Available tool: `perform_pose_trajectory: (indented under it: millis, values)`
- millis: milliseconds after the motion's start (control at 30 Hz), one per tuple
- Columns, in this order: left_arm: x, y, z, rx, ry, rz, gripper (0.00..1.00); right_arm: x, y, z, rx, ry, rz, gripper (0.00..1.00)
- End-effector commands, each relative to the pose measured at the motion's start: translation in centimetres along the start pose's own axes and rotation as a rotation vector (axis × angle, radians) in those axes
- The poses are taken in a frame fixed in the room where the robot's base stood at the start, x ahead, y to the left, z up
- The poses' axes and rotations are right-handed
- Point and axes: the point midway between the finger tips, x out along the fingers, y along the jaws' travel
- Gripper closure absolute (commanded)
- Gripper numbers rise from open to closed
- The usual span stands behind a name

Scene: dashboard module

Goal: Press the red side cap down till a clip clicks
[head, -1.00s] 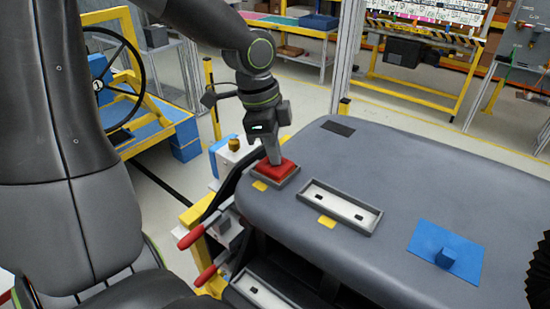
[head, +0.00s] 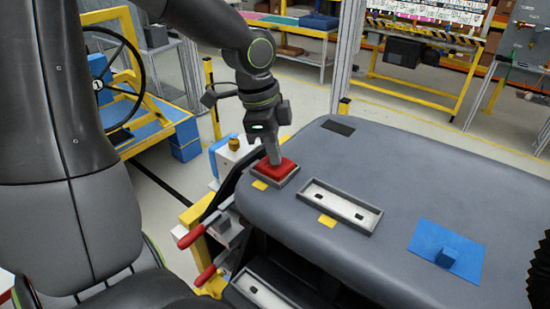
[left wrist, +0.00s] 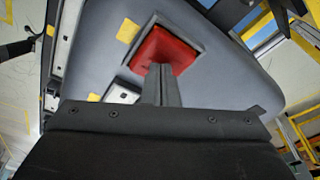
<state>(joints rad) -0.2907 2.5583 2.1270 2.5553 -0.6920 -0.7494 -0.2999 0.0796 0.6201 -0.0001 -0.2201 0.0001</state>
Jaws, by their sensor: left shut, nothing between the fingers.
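The red side cap (head: 278,170) sits in a grey-rimmed square recess at the near left end of the grey dashboard module (head: 400,165). It also shows in the left wrist view (left wrist: 166,48). My left gripper (head: 273,160) is shut and empty, pointing down with its fingertips at the cap, apparently touching it. In the left wrist view the closed fingers (left wrist: 158,72) overlap the cap's edge. The clips under the cap are hidden. My right gripper does not show clearly; only a dark ribbed part is at the right edge.
An empty pale rectangular recess (head: 340,204) lies right of the cap, with yellow tags beside both. Red-handled clamps (head: 192,236) stand at the module's left side. A steering wheel rig (head: 112,85) stands behind left.

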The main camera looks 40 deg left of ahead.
Motion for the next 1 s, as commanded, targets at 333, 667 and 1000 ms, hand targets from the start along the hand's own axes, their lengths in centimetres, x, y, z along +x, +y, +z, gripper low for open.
perform_pose_trajectory:
  millis: [333, 667, 1000]
  values:
    - [-2.5, 0.0, -0.5, 0.0, 0.001, -0.001, 1.0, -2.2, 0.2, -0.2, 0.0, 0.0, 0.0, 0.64]
    - [-5.8, 0.0, -1.2, 0.0, 0.001, 0.0, 1.0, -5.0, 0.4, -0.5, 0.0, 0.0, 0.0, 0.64]
    - [-8.0, 0.0, -1.6, -0.001, 0.001, 0.0, 1.0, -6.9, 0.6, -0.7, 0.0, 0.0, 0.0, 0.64]
